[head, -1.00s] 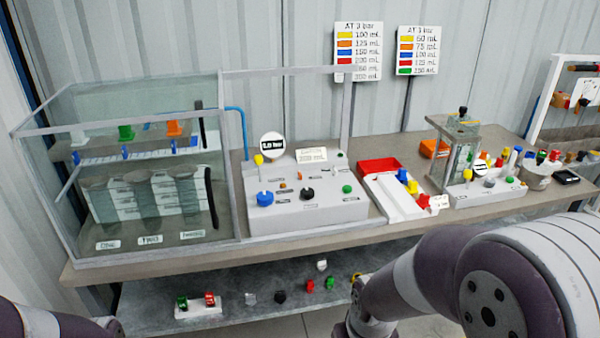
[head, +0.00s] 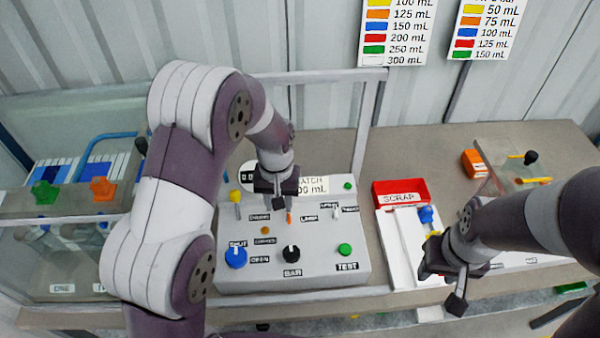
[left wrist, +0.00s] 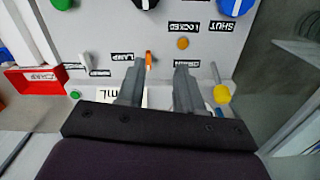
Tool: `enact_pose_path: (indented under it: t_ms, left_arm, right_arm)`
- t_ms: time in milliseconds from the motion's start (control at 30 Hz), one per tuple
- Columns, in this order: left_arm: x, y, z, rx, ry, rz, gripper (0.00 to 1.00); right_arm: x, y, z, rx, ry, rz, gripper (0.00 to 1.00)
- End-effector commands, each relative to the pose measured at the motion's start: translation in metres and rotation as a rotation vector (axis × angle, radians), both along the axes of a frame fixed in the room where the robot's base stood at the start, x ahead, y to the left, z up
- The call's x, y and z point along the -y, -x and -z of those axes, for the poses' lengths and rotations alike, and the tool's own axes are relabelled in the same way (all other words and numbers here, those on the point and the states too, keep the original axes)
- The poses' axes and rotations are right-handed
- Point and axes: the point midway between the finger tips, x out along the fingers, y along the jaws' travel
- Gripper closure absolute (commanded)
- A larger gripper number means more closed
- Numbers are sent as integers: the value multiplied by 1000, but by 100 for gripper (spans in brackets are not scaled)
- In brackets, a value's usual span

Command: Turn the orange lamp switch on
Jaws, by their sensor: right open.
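The orange lamp switch (head: 289,217) is a small upright lever beside the LAMP label on the grey control panel (head: 330,265). My left gripper (head: 276,203) hangs over the panel's upper part, close to the switch. In the left wrist view the orange switch (left wrist: 149,60) shows between the spread fingers of my left gripper (left wrist: 160,66), nearer the left-hand finger. I cannot tell if it touches. My right gripper (head: 447,287) is open over the white tray area, away from the switch.
The panel carries a yellow-tipped lever (head: 235,196), a blue knob (head: 236,257), a black knob (head: 291,253) and a green button (head: 345,249). A red scrap bin (head: 401,191) stands to the right. A glass tank frame surrounds the left side.

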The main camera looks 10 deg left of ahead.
Motion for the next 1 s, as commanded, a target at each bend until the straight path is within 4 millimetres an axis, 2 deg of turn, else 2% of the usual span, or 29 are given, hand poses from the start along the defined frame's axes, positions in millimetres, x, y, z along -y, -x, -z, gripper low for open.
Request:
enact_pose_path:
  t_ms: [33,100,200,333,600,700,833,1000]
  left_arm:
    - [4,-17,-10,-1,-2,-37,64]
    - [7,-36,-10,3,-2,-97,64]
    - [8,-47,-7,3,-3,-163,64]
    - [8,-45,14,-4,-5,-182,64]
    - [8,-45,82,0,-4,-180,64]
    - [8,-46,99,2,-3,-180,64]
    - [8,-46,110,5,-4,-179,64]
    - [8,-46,114,6,-3,-179,64]
  right_arm:
    - [0,1,-14,-2,0,0,57]
    - [0,1,-14,-3,0,0,57]
    - [0,1,-14,-4,0,0,57]
    - [0,1,-24,-3,0,0,57]
    - [0,0,-49,-3,0,0,57]
    - [0,0,-53,-2,0,0,57]
    - [0,0,-55,-2,0,0,57]
    - [0,0,-54,-3,0,0,57]
